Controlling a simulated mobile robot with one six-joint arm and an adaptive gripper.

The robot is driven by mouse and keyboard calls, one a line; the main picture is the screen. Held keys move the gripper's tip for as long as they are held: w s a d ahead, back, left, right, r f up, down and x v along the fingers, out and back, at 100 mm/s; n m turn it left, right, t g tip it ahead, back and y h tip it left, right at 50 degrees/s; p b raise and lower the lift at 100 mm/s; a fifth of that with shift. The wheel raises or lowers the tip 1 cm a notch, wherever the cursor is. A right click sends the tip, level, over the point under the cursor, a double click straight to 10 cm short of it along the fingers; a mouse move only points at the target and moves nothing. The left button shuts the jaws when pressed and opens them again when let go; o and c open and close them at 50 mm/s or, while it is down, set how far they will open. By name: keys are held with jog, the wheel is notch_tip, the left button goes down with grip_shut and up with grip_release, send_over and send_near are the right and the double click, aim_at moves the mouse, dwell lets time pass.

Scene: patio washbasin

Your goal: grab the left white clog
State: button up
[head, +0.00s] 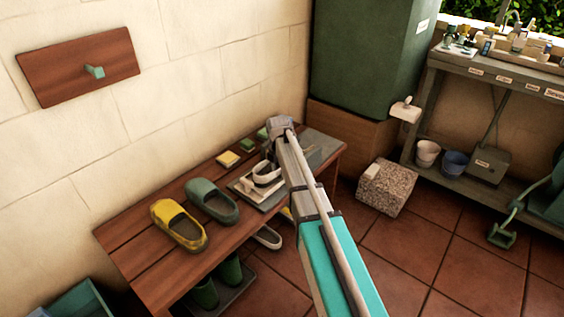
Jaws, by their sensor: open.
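A white clog (265,173) sits on a pale tray (241,187) on the wooden bench, just left of my arm, which hides part of it. A whitish shoe (267,237) shows low at the bench's front edge, partly covered. I cannot tell if it pairs with the clog on the tray. My arm reaches over the bench from the lower right. My gripper is mostly hidden behind its links, close to the tray. Its jaws are open, and I cannot make out their exact place against the clog.
A yellow clog (178,226) and a grey-green clog (212,201) stand left on the bench (130,262). Sponges (228,159) lie behind the tray. Green boots (205,291) stand below. A stone block (386,187) and shelf (480,72) are right; the tiled floor between is clear.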

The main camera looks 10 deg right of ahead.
jog(key=shift+c, duration=0.2)
grip_shut()
jog(key=shift+r, duration=0.1)
notch_tip(320, 180, up, 3)
jog(key=p, duration=0.2)
jog(key=shift+f+p, duration=0.2)
jog(key=shift+p, duration=0.15)
jog(key=s+r+p, duration=1)
jog(key=s, duration=0.4)
jog(key=shift+r, duration=0.1)
dwell(0.4)
